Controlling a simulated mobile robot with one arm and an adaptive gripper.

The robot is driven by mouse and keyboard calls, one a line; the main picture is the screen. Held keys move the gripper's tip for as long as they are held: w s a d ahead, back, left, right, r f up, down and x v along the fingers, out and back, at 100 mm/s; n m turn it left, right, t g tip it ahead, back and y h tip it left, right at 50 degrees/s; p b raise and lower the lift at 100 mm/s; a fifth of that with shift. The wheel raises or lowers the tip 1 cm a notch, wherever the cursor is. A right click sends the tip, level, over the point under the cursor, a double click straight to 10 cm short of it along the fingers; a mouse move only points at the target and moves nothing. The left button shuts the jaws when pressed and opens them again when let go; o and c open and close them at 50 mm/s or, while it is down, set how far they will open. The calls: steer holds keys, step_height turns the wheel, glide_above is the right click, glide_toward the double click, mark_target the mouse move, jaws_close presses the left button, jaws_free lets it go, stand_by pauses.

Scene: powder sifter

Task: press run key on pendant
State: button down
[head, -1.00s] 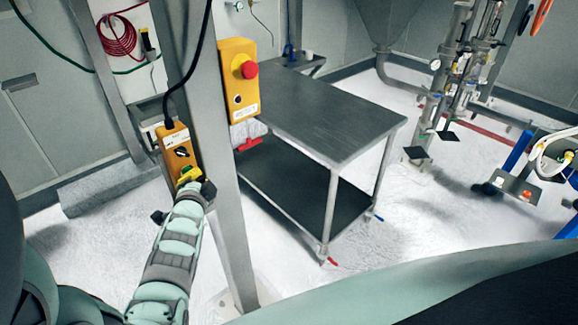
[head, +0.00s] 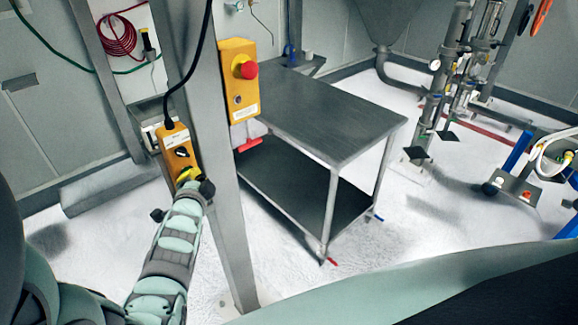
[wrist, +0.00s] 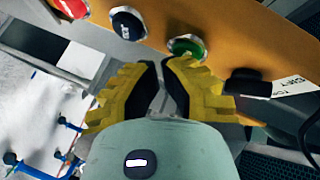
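The orange pendant (head: 177,146) hangs on a black cable beside the grey post in the head view. In the wrist view its orange face (wrist: 235,35) spans the top, with a red button (wrist: 70,7), a dark blue button (wrist: 128,22) and a green button (wrist: 187,46). My gripper (wrist: 160,64) has yellow fingers with black pads. Its tips are close together, with a narrow wedge of space behind them. They lie just below the green button in the picture; I cannot tell whether they touch it. In the head view my gripper (head: 186,174) is at the pendant's lower end.
A yellow box (head: 239,80) with a red emergency button (head: 249,70) is fixed to the grey post (head: 212,140). A steel trolley table (head: 320,110) stands right of the post. Piping (head: 462,70) stands at the back right. White floor lies open in front of the trolley.

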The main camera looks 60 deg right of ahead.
steer(key=shift+s, duration=0.15)
stand_by(0.4)
steer(key=shift+s+a+b, duration=0.2)
steer(key=shift+s+b, duration=0.1)
steer(key=shift+s, duration=0.25)
steer(key=shift+s, duration=0.1)
steer(key=s+b, duration=0.1)
steer(key=s, duration=0.1)
steer(key=s+a+b, duration=0.1)
steer(key=s, duration=0.1)
steer(key=shift+s, duration=0.4)
stand_by(0.7)
